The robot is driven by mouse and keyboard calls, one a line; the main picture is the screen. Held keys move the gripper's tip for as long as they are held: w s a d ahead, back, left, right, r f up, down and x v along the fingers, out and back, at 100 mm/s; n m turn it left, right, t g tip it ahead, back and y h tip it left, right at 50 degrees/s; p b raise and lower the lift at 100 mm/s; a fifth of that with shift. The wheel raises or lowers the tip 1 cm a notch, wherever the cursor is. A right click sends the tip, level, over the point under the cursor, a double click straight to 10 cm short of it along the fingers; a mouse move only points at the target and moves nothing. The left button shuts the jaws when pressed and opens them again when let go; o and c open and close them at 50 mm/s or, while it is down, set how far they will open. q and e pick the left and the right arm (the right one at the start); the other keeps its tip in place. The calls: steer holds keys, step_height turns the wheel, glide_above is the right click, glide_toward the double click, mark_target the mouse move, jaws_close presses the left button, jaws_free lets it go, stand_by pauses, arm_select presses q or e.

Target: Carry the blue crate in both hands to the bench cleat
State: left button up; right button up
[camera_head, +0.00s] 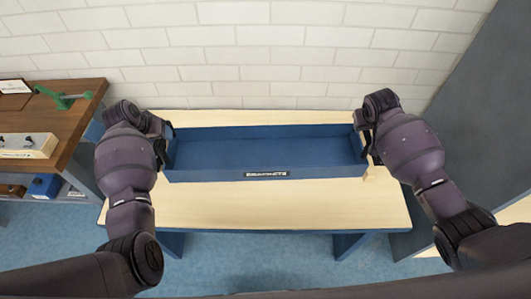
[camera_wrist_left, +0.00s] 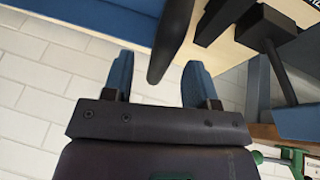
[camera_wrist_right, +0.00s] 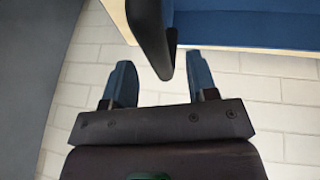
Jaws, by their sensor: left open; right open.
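The blue crate (camera_head: 265,150) is a long, shallow, open tray with a dark label on its front. It lies on the pale wooden bench top and looks empty. My left gripper (camera_wrist_left: 158,78) is open at the crate's left end, with a dark handle (camera_wrist_left: 171,40) reaching between its blue fingers. My right gripper (camera_wrist_right: 161,80) is open at the right end, with a dark handle (camera_wrist_right: 150,38) reaching between its fingers. Neither is shut on a handle. I cannot make out the bench cleat for certain.
The pale bench (camera_head: 270,207) has clear room in front of the crate. A white brick wall (camera_head: 270,50) stands close behind. A brown workbench (camera_head: 62,115) with a green clamp (camera_head: 62,98) stands at left. A grey panel (camera_head: 480,110) rises at right.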

arm_select(q)
steer(key=shift+x, duration=1.45)
arm_select(e)
steer(key=shift+x, duration=1.5)
arm_select(q)
jaws_close()
arm_select(e)
jaws_close()
arm_select(q)
steer(key=shift+r, duration=0.1)
arm_select(e)
steer(key=shift+r, duration=0.1)
